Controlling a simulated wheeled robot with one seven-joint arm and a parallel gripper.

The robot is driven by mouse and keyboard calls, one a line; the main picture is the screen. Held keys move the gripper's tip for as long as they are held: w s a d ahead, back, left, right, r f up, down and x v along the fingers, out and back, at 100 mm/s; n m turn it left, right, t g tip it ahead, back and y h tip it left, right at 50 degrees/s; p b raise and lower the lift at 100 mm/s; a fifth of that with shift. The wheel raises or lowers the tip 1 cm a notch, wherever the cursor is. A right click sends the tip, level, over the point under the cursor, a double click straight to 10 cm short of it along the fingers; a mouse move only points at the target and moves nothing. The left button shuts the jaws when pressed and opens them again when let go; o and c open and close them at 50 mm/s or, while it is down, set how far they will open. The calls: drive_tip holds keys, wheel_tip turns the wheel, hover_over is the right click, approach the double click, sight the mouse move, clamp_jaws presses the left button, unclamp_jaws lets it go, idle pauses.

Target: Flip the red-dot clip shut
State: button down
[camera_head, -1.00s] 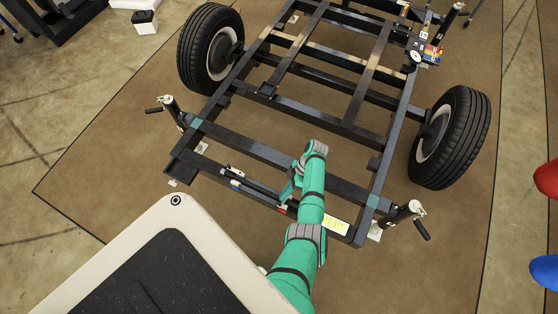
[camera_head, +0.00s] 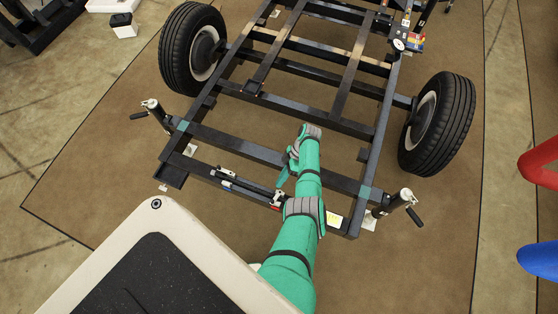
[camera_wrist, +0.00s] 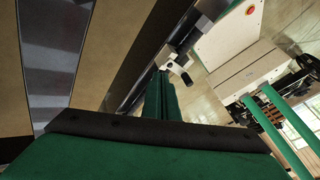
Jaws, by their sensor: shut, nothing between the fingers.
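The red-dot clip (camera_head: 278,198) is on the front beam of the black trailer frame, and a small red patch shows there in the head view. My arm partly covers that spot, so the clip's lever position cannot be told. My gripper (camera_head: 282,182) points down just behind and above it, shut and empty. In the wrist view, my gripper (camera_wrist: 160,82) shows as narrow green fingers closed together. A small metallic clip fitting (camera_wrist: 178,69) lies just past the fingertips, on the dark beam. No red dot can be made out there, and contact cannot be told.
A second clip (camera_head: 226,172) with a blue patch sits left on the same beam. A crank jack (camera_head: 399,203) stands at the frame's right corner, another (camera_head: 156,112) at its left. A yellow label (camera_head: 333,219) is on the front beam. Wheels flank the frame.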

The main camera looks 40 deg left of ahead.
drive_tip(key=v, duration=0.9)
drive_tip(key=shift+d+r, duration=0.25)
drive_tip(key=shift+d, duration=0.15)
drive_tip(key=shift+w, duration=0.1)
drive_tip(key=shift+w, duration=0.1)
